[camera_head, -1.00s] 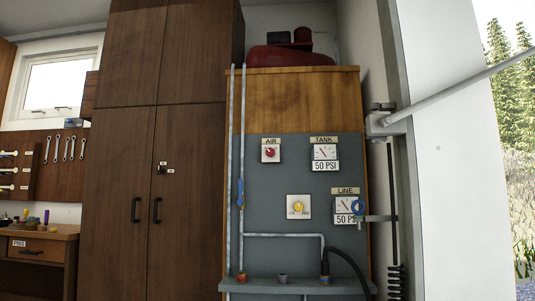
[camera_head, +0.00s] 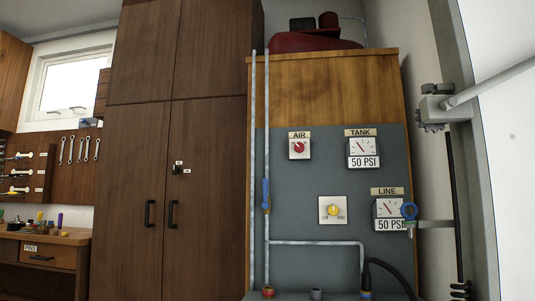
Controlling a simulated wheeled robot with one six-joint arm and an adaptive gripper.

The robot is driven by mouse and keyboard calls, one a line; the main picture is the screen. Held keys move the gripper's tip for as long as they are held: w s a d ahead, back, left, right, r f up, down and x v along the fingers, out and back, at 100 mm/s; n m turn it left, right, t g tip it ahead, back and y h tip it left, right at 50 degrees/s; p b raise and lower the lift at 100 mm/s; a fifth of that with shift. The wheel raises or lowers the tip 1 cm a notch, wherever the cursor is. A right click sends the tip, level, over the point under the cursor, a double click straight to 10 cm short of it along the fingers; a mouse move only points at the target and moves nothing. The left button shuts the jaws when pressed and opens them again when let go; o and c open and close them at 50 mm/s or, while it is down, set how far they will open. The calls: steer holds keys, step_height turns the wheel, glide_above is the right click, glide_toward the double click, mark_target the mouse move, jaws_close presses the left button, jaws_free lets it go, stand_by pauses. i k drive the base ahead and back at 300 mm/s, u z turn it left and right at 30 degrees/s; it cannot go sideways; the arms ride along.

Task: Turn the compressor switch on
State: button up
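A square white plate with a red round knob (camera_head: 299,147) sits on the grey panel (camera_head: 285,200) under a label reading AIR. It is the likely compressor switch; its setting is too small to read. To its right is the TANK gauge (camera_head: 363,153), marked 50 PSI. The dark red compressor tank (camera_head: 305,42) lies on top of the wooden cabinet. My gripper is not in view.
A pipe with a blue valve handle (camera_head: 266,194) runs down the panel's left side. A grey bracket with the blue ring (camera_head: 409,211) juts in front at right. Tall brown cupboards (camera_head: 140,140) stand left, with a workbench (camera_head: 45,237) at far left.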

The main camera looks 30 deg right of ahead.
mark_target(299, 146)
steer(key=z, duration=0.1)
steer(key=i, duration=0.7)
steer(key=z, duration=1)
steer(key=i, duration=0.6)
steer(key=z, duration=0.7)
